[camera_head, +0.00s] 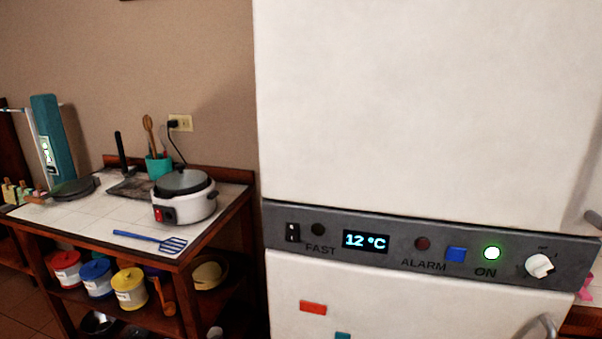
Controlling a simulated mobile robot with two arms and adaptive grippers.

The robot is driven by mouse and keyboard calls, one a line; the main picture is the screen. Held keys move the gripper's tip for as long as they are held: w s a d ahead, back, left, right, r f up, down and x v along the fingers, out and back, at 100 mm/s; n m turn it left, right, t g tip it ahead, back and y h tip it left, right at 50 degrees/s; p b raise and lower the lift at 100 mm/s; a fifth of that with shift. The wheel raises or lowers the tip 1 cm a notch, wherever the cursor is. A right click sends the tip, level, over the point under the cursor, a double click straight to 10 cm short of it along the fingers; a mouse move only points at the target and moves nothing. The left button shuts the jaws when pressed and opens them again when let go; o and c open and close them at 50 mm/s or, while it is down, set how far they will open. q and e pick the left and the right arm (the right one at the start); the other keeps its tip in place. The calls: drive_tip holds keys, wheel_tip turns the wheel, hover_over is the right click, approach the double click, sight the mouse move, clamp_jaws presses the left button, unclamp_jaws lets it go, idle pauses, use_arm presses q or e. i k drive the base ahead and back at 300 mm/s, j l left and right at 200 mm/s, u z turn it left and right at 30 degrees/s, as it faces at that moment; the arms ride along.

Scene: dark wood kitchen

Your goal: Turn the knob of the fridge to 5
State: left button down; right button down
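The fridge (420,110) is large and white and fills the right half of the head view. A dark grey control panel (385,263) runs across it between the upper and lower doors. The white knob (539,265) is at the panel's right end; the marks around it are too small to read. The display (366,242) reads 12 °C. A green light (492,253) glows above the word ON. Neither of my grippers is in view, and nothing touches the knob.
A tiled wooden counter (75,222) stands left of the fridge. It holds a white rice cooker (185,207), a blue spatula (150,240) and a teal utensil cup (159,166). Coloured canisters sit on its shelf. A metal door handle (538,326) protrudes at the lower right.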

sight(539, 265)
drive_tip(key=z, duration=1.4)
